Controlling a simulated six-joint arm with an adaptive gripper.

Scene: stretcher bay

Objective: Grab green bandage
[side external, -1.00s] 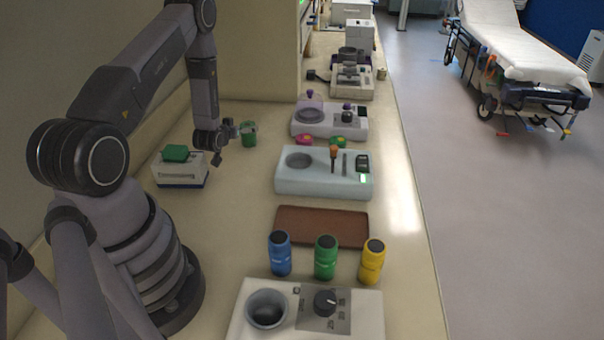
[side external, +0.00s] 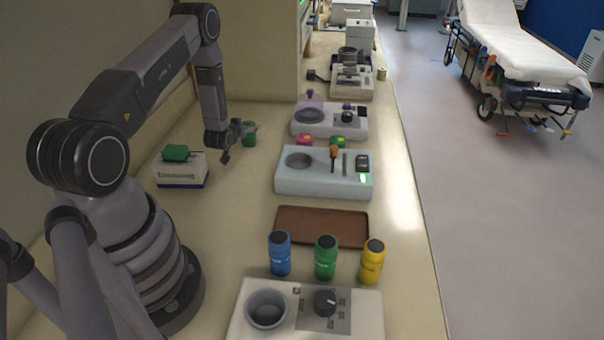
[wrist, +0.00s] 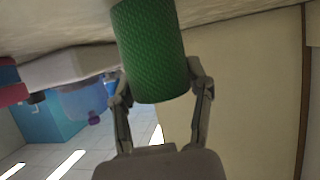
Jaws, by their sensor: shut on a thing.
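The green bandage is a textured green roll. In the wrist view the green bandage (wrist: 152,55) sits between the two fingers of my gripper (wrist: 160,88), which are shut on it. In the side view the bandage (side external: 249,134) is at the back left of the counter, with my gripper (side external: 238,130) at its left side. I cannot tell whether the bandage touches the counter.
A white box with a green item (side external: 180,172) stands left of my gripper. A pale blue device (side external: 325,184) and a lilac-white device (side external: 330,122) stand to the right. Blue (side external: 280,254), green (side external: 325,258) and yellow (side external: 372,262) bottles stand in front beside a brown tray (side external: 322,228).

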